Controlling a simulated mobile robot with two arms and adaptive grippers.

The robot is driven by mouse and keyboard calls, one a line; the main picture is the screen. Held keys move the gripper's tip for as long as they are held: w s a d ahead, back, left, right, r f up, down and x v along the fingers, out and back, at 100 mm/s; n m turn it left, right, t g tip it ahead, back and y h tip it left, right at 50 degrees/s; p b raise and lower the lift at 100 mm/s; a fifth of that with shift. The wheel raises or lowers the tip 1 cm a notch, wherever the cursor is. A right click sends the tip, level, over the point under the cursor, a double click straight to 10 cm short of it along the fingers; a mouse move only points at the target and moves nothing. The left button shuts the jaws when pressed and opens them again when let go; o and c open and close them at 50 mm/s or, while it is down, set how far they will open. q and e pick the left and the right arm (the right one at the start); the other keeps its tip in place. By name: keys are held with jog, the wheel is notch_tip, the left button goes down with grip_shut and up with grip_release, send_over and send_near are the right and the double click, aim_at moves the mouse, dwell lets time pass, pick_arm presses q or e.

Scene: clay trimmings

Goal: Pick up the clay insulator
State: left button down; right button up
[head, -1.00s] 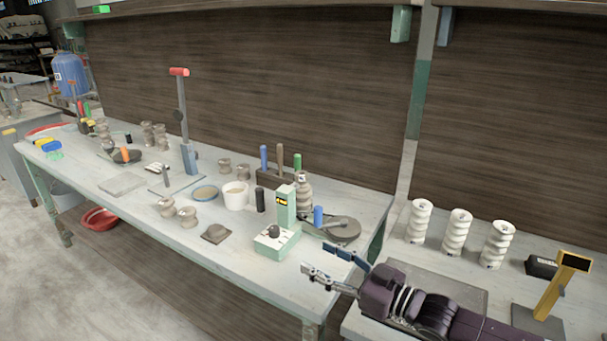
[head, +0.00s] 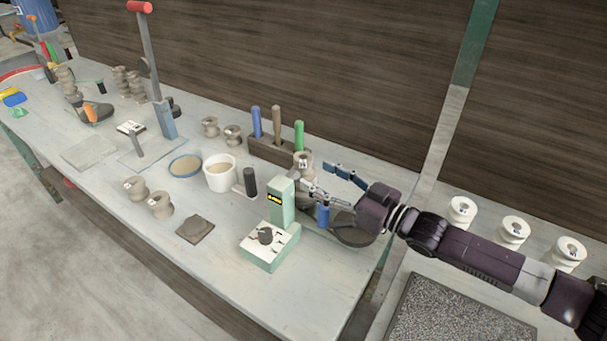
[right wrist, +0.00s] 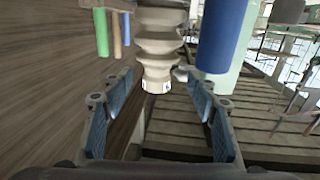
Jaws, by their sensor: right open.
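A tall, ribbed grey-brown clay insulator (head: 303,160) stands at the right part of the long table, behind the pale green device. My right gripper (head: 320,177) is open, with its blue-padded fingers pointing at the insulator from the right. In the right wrist view the insulator (right wrist: 160,45) appears ahead, centred between the fingertips of the open gripper (right wrist: 160,82). The jaws are not closed on it, and I cannot tell whether a fingertip touches it. Its lower part is partly hidden in the head view. My left gripper is out of view.
The green device (head: 282,205) and a blue handle (head: 323,216) on a dark round plate (head: 353,232) stand close to the gripper. A tool rack (head: 270,150) is behind. White insulators (head: 515,230) stand on the right table.

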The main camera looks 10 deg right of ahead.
aim_at(311, 170)
jog(key=shift+w+a+r, duration=0.1)
jog(key=shift+w+a, duration=0.2)
jog(key=shift+w, duration=0.1)
jog(key=p+x, duration=0.1)
jog(key=x, duration=0.3)
jog(key=shift+w+p, duration=0.25)
jog(key=shift+p, duration=0.15)
jog(key=shift+w+a, duration=0.2)
jog(key=shift+w, duration=0.05)
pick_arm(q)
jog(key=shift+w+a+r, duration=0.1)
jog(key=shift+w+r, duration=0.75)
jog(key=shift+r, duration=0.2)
pick_arm(e)
jog(key=c, duration=1.3)
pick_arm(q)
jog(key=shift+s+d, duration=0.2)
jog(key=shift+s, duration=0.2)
pick_arm(e)
grip_shut()
